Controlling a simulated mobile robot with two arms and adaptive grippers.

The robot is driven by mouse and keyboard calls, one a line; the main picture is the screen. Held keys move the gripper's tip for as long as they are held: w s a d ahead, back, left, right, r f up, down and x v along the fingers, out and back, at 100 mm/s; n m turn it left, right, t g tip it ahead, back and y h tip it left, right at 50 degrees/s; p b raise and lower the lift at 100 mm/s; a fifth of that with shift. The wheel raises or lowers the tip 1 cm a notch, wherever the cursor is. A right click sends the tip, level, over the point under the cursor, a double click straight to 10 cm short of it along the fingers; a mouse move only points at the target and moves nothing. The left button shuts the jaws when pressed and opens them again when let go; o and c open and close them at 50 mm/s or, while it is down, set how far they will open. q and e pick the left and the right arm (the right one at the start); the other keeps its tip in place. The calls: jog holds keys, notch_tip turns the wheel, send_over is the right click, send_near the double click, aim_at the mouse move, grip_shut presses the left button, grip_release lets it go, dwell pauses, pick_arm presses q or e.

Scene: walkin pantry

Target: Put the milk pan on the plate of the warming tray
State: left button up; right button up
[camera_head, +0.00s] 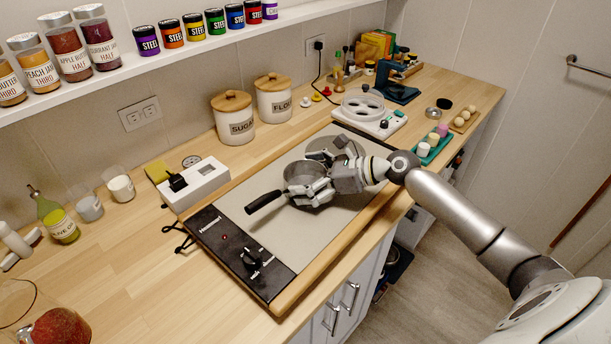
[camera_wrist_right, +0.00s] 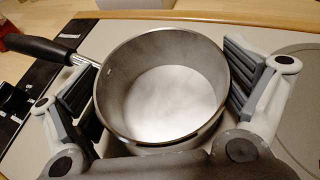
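The milk pan (camera_head: 297,175) is a grey metal pan with a black handle (camera_head: 263,202) pointing left. In the wrist view the pan (camera_wrist_right: 170,100) has a whitish inside bottom. My right gripper (camera_head: 312,191) has its fingers on opposite sides of the pan's body; its pads (camera_wrist_right: 165,100) appear pressed against the wall. The tray's black control panel (camera_head: 240,251) with a knob is at left. My left gripper is out of view.
Behind the tray stand a white switch box (camera_head: 197,184) and the sugar (camera_head: 234,118) and flour (camera_head: 273,98) canisters. A white appliance with round openings (camera_head: 368,112) and a green tray (camera_head: 434,146) are beyond it. Much of the plate in front of the pan is bare.

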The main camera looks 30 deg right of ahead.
dwell(0.3)
jog(key=shift+r, duration=0.15)
jog(key=b+v, duration=0.1)
jog(key=v, duration=0.9)
jog(key=shift+a, duration=0.1)
jog(key=shift+v, duration=1.05)
